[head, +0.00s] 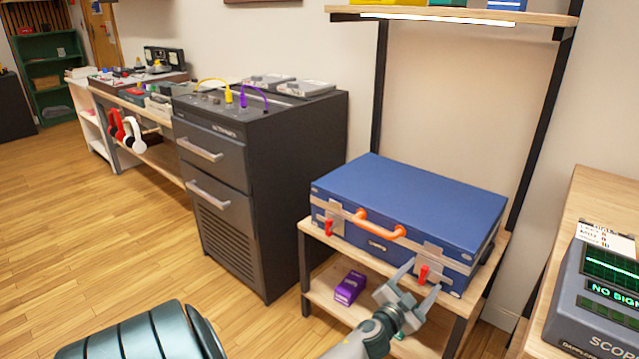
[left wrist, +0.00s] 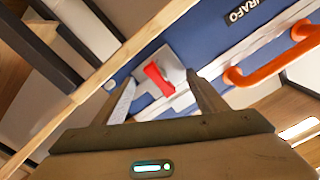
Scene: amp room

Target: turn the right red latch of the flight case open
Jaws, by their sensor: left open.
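The blue flight case (head: 410,195) lies closed on a wooden shelf unit, with an orange handle (head: 380,224) on its front. The right red latch (head: 423,274) sits on a metal plate near the front right corner. The left red latch (head: 328,225) is at the other end of the front. My left gripper (head: 424,277) is open in front of the right latch, with a finger on each side of it. In the left wrist view the red latch (left wrist: 158,80) shows tilted between the open fingers (left wrist: 161,84); contact cannot be told. My right gripper is out of view.
A purple box (head: 349,288) lies on the lower shelf (head: 328,299), left of my gripper. A dark cabinet (head: 270,190) stands left of the case. A bench with an oscilloscope (head: 590,300) is close on the right. An upper shelf (head: 460,15) hangs above the case.

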